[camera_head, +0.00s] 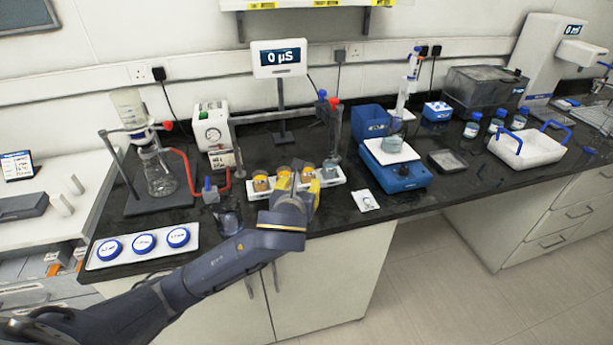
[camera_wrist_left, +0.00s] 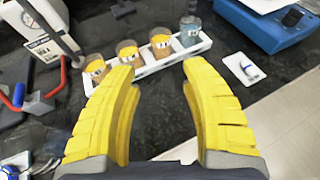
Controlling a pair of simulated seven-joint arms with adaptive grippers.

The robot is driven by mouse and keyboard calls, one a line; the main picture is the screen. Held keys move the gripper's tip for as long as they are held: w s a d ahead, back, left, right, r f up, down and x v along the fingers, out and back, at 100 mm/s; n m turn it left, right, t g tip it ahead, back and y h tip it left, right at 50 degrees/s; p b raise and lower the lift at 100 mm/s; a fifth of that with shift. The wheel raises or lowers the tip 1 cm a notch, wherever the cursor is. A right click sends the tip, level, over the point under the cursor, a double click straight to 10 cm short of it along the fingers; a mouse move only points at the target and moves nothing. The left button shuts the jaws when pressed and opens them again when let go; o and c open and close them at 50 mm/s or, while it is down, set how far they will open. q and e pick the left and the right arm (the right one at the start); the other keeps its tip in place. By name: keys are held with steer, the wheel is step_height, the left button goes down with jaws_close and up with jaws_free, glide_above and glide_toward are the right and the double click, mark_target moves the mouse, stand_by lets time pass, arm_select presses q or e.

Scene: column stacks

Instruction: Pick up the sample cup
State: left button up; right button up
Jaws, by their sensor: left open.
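A white rack (camera_head: 337,181) near the bench's front edge holds a row of small cups; it also shows in the left wrist view (camera_wrist_left: 150,67). Three cups have orange-yellow contents: the left cup (camera_wrist_left: 96,67), the middle cup (camera_wrist_left: 128,53) and the right cup (camera_wrist_left: 161,42). A clear bluish cup (camera_wrist_left: 190,31) stands at the rack's right end. I cannot tell which is the sample cup. My left gripper (camera_head: 298,186) is open and empty, its yellow fingers (camera_wrist_left: 159,78) apart just in front of the rack. In the head view it partly hides the cups. My right gripper is not in view.
A blue balance (camera_head: 405,178) with a beaker (camera_head: 393,138) stands right of the rack. A flask stand (camera_head: 158,200) and red tubing (camera_head: 222,185) are at left. A white tray (camera_head: 125,258) with blue-rimmed discs lies front left. A small white card (camera_head: 365,200) lies right of the rack.

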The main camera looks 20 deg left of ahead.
mark_target(308, 167)
arm_select(q)
steer(key=x, duration=1.6)
steer(key=shift+w+f, duration=0.15)
steer(key=shift+w, duration=0.25)
steer(key=c, duration=0.9)
